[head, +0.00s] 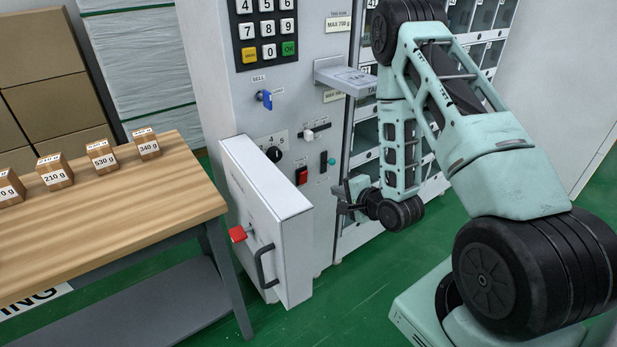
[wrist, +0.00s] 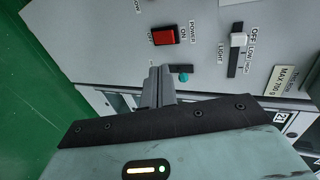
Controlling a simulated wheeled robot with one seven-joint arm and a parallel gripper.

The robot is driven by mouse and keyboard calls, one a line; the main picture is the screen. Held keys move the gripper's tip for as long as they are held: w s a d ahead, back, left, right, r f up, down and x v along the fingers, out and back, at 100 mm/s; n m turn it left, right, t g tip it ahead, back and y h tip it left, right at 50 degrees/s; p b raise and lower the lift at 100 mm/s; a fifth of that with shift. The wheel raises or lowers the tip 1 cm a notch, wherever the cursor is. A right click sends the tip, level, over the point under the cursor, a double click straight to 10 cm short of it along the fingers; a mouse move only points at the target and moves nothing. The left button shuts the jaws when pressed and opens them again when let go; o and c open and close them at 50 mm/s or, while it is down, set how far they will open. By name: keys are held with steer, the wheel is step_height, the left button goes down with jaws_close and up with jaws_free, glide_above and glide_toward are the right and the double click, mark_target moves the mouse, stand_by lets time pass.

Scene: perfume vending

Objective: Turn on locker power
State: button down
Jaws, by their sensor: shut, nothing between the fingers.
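The red power switch (head: 301,176) sits on the grey control panel of the locker machine (head: 225,60). It also shows in the wrist view (wrist: 164,36), in a black frame beside the labels POWER, ON and OFF. I cannot tell which side is pressed in. My gripper (head: 340,207) is in front of the panel, to the right of and lower than the switch in the head view. In the wrist view its fingers (wrist: 160,82) are shut together and empty, pointing at the panel with the tips just below the switch. Whether they touch the panel is unclear.
A white light slider (wrist: 237,42) and a teal-tipped control (wrist: 183,77) are close to the fingers. A wooden table (head: 120,210) bears boxes. Locker cells (head: 365,135) are at right.

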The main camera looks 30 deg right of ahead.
glide_toward(304, 174)
step_height(304, 174, down, 3)
steer(key=w, duration=0.2)
steer(key=shift+w+a+r+p, duration=0.1)
steer(key=shift+w+p, duration=0.6)
steer(key=shift+w, duration=1.35)
steer(key=shift+w+r+g+p, duration=0.3)
steer(key=shift+r+p, duration=0.1)
steer(key=shift+p, duration=0.25)
steer(key=shift+f, duration=0.25)
steer(key=shift+r, duration=0.1)
